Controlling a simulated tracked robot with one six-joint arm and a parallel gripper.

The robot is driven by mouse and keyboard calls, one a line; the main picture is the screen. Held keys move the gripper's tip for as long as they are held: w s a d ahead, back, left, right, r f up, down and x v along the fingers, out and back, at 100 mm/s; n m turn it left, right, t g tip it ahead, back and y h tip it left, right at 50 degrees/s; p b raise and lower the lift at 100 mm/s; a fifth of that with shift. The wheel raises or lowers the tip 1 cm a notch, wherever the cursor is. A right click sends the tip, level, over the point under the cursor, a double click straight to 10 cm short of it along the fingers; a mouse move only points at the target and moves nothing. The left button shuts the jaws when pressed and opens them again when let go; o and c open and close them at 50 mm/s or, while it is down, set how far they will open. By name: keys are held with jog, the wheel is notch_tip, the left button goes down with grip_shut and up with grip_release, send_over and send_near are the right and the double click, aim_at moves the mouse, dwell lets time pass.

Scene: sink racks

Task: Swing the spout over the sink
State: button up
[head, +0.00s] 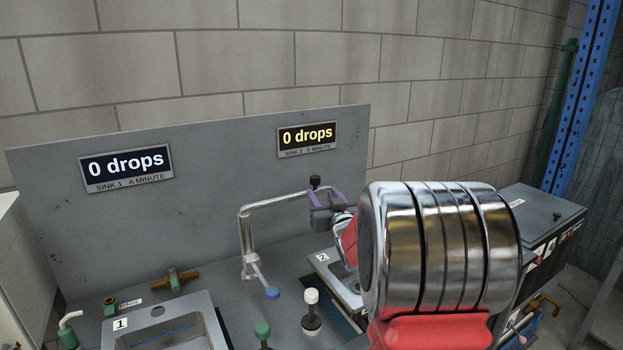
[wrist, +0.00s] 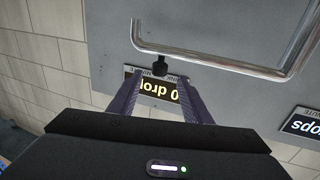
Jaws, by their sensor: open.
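The spout (head: 275,203) is a chrome pipe that rises behind the sinks and bends right to a black tip piece. It also shows in the wrist view (wrist: 228,68), with the black piece (wrist: 160,66) at its end. My gripper (head: 325,205) is at the spout's end in the head view. In the wrist view my open gripper (wrist: 161,88) has its two purple fingers on either side of the black piece in the picture; contact cannot be told. Sink 1 (head: 205,322) is at lower left. Sink 2 (head: 322,262) is partly hidden by my arm.
A grey back panel (head: 215,140) carries two displays (head: 126,167) reading "0 drops". A brass fitting (head: 175,279) is at left. A dark box (head: 540,222) is at right.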

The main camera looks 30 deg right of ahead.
jog(key=x, duration=1.3)
jog(key=shift+w, duration=0.3)
jog(key=shift+d, duration=0.15)
jog(key=shift+c, duration=0.5)
grip_shut()
jog(key=shift+f, duration=0.1)
